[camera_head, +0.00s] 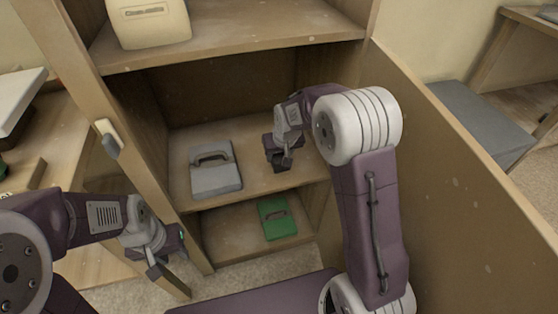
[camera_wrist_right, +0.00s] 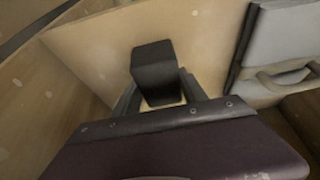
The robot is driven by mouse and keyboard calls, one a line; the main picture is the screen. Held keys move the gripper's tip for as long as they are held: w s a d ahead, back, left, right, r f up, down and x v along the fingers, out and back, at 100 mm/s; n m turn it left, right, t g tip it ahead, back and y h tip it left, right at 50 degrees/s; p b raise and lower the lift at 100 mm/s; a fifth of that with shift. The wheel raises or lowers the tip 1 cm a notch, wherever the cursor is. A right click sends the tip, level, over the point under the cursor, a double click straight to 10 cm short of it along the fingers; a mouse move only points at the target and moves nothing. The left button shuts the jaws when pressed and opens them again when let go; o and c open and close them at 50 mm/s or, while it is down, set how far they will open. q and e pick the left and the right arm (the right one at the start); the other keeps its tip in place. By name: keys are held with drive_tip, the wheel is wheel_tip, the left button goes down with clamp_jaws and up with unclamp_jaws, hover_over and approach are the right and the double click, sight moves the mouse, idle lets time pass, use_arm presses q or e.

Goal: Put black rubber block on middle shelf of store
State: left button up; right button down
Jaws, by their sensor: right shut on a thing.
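The black rubber block (camera_wrist_right: 153,66) is between the fingers of my right gripper (camera_wrist_right: 160,92) in the right wrist view. In the head view my right gripper (camera_head: 281,160) reaches into the open store, over the right part of the middle shelf (camera_head: 257,180). The block is small and dark there and hard to tell from the fingers. I cannot tell whether it touches the shelf. My left gripper (camera_head: 160,260) is low, outside the store near its left front post; its finger opening is unclear.
A green float (camera_head: 277,218) lies on the lower shelf. A beige container (camera_head: 148,22) stands on the top shelf. The open door (camera_head: 450,180) bounds the right side.

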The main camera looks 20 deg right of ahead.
wheel_tip(320, 180, down, 2)
drive_tip(key=shift+f, duration=0.1)
drive_tip(key=shift+r, duration=0.25)
drive_tip(key=shift+f, duration=0.2)
drive_tip(key=c, duration=0.6)
unclamp_jaws()
use_arm(q)
drive_tip(key=shift+f, duration=0.6)
